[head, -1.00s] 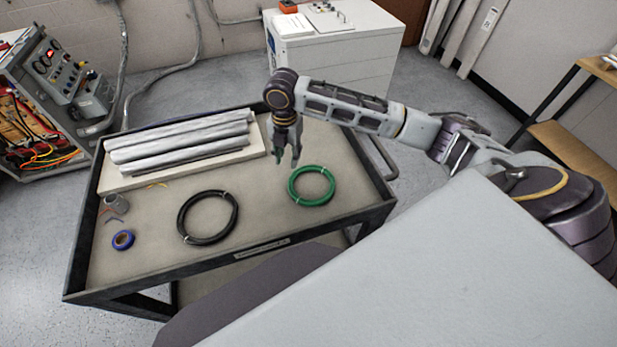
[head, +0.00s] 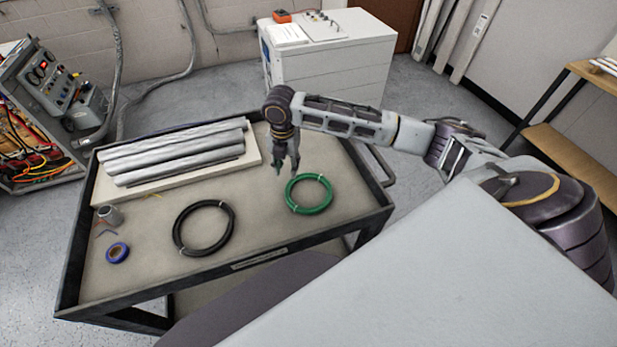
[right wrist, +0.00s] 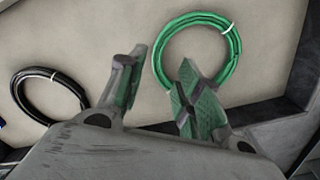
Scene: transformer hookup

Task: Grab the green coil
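The green coil (head: 309,209) lies flat on the cart top (head: 262,200), toward its right end, with white ties on it. It also shows in the right wrist view (right wrist: 232,62), beyond my gripper's fingers. My right gripper (head: 286,170) points down above the cart, just behind and left of the coil. It is open, with nothing between its fingers; the spread fingers also show in the right wrist view (right wrist: 160,95). There the right finger overlaps the coil's lower edge in the picture; I see no grip on it. My left gripper is not in view.
A black coil (head: 204,204) lies left of the green one. Grey pipes (head: 175,152) rest on a board behind. A blue tape roll (head: 117,252) and a grey cup-like piece (head: 110,215) are at the left. The cart has a raised dark rim (head: 330,233).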

